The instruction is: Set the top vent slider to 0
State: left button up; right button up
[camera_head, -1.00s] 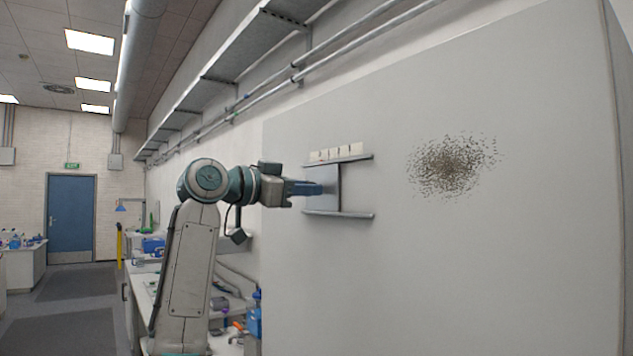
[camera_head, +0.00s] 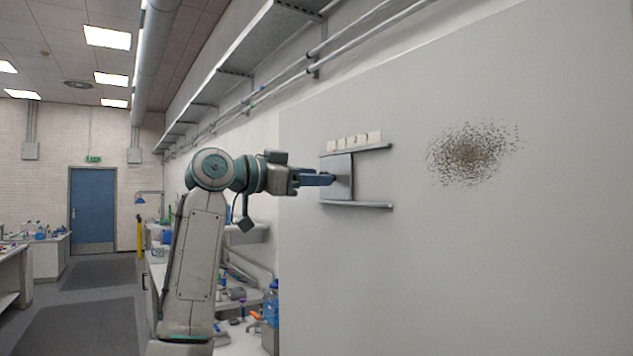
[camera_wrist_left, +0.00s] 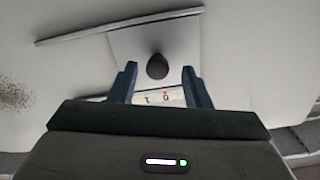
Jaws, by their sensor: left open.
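The top vent slider is a flat grey plate (camera_head: 343,164) between two horizontal rails on the large pale panel. It sits at the left end of the rails in the head view. The wrist view shows the plate (camera_wrist_left: 122,44) with a dark round knob (camera_wrist_left: 157,66). White scale labels (camera_head: 355,140) run along the upper rail; the wrist view shows the labels (camera_wrist_left: 165,97) upside down, with a red mark by one that looks like 0. My left gripper (camera_head: 333,179) is open, its fingers (camera_wrist_left: 160,80) on either side of the knob with gaps.
The lower rail (camera_head: 357,205) and upper rail (camera_head: 375,148) stick out from the panel (camera_head: 450,260). A speckled vent patch (camera_head: 472,154) lies to the right. A cluttered bench (camera_head: 240,338) stands below my left arm.

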pick_arm(q)
jog(key=b+v, duration=0.3)
jog(key=v, duration=0.6)
jog(key=shift+a+b, duration=0.3)
jog(key=shift+b, duration=0.1)
jog(key=shift+w+f, duration=0.1)
jog(key=shift+f, duration=0.05)
